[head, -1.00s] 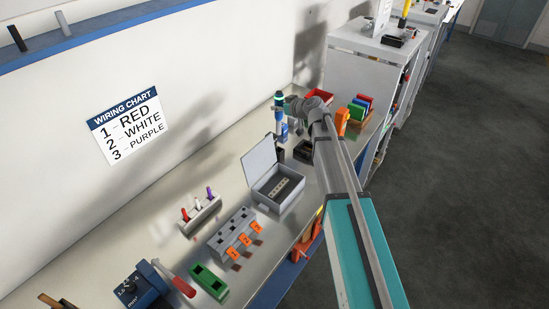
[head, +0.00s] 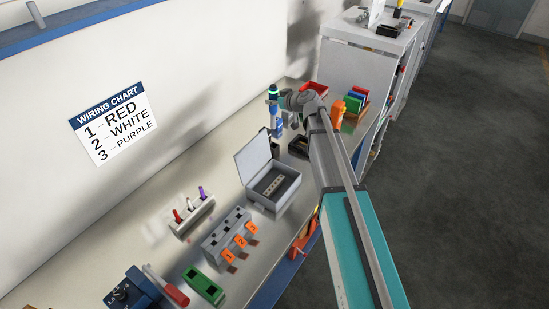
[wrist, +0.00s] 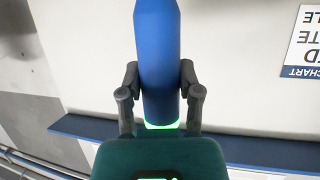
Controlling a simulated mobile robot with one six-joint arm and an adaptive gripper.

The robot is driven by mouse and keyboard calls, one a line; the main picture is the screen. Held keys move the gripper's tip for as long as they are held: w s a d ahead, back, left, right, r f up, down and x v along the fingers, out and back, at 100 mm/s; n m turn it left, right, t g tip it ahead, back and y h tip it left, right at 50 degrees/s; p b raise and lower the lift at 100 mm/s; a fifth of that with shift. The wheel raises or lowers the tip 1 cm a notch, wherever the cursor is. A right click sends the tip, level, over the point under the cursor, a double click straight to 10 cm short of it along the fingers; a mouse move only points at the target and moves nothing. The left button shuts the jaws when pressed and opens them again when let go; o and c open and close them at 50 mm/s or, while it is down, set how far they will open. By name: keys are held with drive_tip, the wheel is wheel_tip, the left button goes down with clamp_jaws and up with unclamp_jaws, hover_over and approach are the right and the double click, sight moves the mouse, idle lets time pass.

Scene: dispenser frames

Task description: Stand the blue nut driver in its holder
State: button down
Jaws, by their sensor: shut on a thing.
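The blue nut driver (head: 278,127) hangs roughly upright below my gripper (head: 273,93) in the head view, near the wall. In the wrist view its blue handle (wrist: 158,60) stands between both fingers of my gripper (wrist: 159,88), which is shut on it. A small dark block (head: 273,149) shows just below the driver, and another dark open block (head: 299,147) lies to its right. I cannot tell which of them is the holder, or whether the driver's lower end touches anything.
A grey box with its lid raised (head: 285,198) stands on the bench in front. A red bin (head: 313,89), an orange item (head: 337,113) and coloured upright pieces (head: 354,102) stand near my arm. A rack of coloured pens (head: 192,217) and a numbered grey block (head: 225,235) lie nearer.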

drive_tip(key=b, duration=0.5)
hover_over(275, 125)
drive_tip(key=shift+w+a+f, duration=0.15)
drive_tip(key=shift+f, duration=1.1)
drive_tip(key=shift+w+a+f, duration=0.15)
drive_tip(key=shift+f, duration=1.1)
wheel_tip(275, 125, down, 6)
drive_tip(key=b, duration=0.6)
drive_tip(key=shift+f, duration=0.15)
drive_tip(key=shift+f+b, duration=1.85)
drive_tip(key=shift+b, duration=0.05)
drive_tip(key=shift+f, duration=0.15)
drive_tip(key=shift+c, duration=1.4)
unclamp_jaws()
drive_tip(key=shift+r, duration=0.2)
